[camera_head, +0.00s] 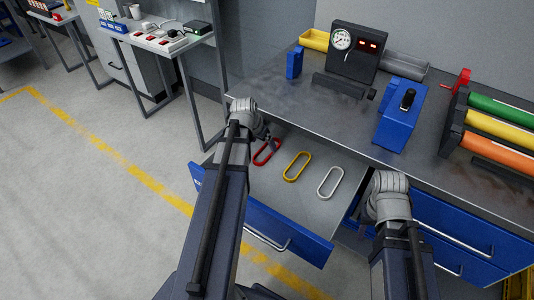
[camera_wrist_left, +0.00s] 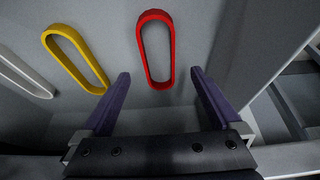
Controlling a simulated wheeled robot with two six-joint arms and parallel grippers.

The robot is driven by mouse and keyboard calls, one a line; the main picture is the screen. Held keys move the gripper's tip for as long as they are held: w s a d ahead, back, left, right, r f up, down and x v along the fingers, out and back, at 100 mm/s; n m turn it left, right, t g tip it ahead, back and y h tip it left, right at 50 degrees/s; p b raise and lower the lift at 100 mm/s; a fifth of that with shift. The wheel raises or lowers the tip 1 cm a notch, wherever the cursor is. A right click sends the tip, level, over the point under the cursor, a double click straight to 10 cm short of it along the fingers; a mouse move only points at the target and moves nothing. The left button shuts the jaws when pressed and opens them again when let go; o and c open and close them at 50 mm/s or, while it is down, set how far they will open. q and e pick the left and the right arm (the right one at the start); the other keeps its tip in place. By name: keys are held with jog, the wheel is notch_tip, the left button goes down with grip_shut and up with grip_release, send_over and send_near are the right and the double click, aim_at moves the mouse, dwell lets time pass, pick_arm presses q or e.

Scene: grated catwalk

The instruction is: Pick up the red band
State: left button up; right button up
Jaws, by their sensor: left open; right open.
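The red band (camera_head: 264,152) is a long oval loop lying flat in the open drawer, at the left of a row of bands. In the left wrist view the red band (camera_wrist_left: 155,50) lies ahead of the fingers, its near end between the lines of the two fingertips. My left gripper (camera_wrist_left: 158,80) is open and empty above the drawer. In the head view my left gripper (camera_head: 270,143) is partly hidden by its own wrist, close to the red band. My right arm's wrist shows at the right, over the workbench front; its fingers are hidden in the head view.
A yellow band (camera_head: 297,166) and a white band (camera_head: 330,182) lie in the same drawer (camera_head: 290,205), to the right of the red one. The workbench top (camera_head: 300,105) carries a gauge box (camera_head: 352,52), a blue device (camera_head: 401,115) and coloured rolls (camera_head: 500,122).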

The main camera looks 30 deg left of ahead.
aim_at(268, 152)
pick_arm(q)
jog(key=b+x, duration=0.4)
jog(key=x, duration=0.1)
jog(key=shift+s, duration=0.25)
jog(key=c, duration=1.4)
jog(key=shift+r, duration=0.15)
jog(key=shift+c, duration=0.2)
notch_tip(268, 152, up, 10)
jog(key=p, duration=1)
